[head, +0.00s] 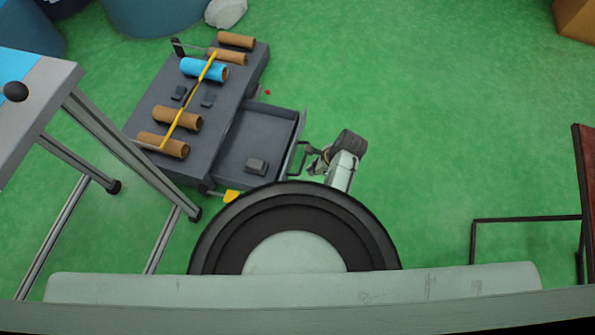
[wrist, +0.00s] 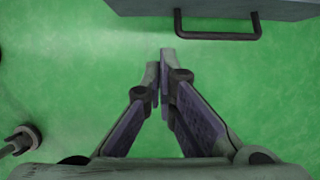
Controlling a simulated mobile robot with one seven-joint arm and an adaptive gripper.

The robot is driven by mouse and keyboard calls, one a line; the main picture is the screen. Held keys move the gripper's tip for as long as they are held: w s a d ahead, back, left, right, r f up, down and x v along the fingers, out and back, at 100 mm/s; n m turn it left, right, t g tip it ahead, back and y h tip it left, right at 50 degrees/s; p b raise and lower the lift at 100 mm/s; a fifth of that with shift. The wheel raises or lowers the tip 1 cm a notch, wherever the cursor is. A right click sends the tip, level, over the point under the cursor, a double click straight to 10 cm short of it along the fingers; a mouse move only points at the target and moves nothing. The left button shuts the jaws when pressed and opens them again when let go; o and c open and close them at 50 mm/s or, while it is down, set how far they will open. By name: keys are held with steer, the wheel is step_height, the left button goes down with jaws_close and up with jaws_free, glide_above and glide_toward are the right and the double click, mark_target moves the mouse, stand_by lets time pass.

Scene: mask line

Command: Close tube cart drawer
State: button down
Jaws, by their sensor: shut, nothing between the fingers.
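The tube cart (head: 215,110) is a dark grey cart with brown tubes and one blue tube on top, in the head view. Its drawer (head: 240,150) is pulled out toward the right, with a small dark block (head: 256,166) inside. The drawer's handle (head: 297,160) is on its right end. In the wrist view the handle (wrist: 218,36) is a dark bar on the drawer front (wrist: 220,9) at the top. My gripper (head: 312,163) is just right of the handle. In the wrist view its fingertips (wrist: 160,58) are together and empty, apart from the handle, with green floor beyond.
A table with metal legs (head: 85,110) stands at the left of the cart. A yellow piece (head: 232,196) is by the cart's lower corner. A dark metal frame (head: 525,220) stands at the far right. Green floor (head: 430,110) is open right of the cart.

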steer(key=shift+w+a+f, duration=0.4)
steer(key=shift+a+f, duration=0.8)
steer(key=shift+f, duration=0.3)
steer(key=shift+w+a+f, duration=0.45)
steer(key=shift+a+f, duration=0.8)
steer(key=shift+f, duration=0.2)
steer(key=shift+w+a+f, duration=0.4)
steer(key=shift+a+f, duration=0.8)
steer(key=shift+f, duration=0.3)
steer(key=w+a+b, duration=0.1)
steer(key=w+a, duration=0.3)
steer(key=a, duration=0.8)
steer(key=w+a+b, duration=0.1)
steer(key=w+a, duration=0.3)
steer(key=a, duration=0.9)
steer(key=shift+b, duration=0.35)
steer(key=shift+w+a, duration=0.1)
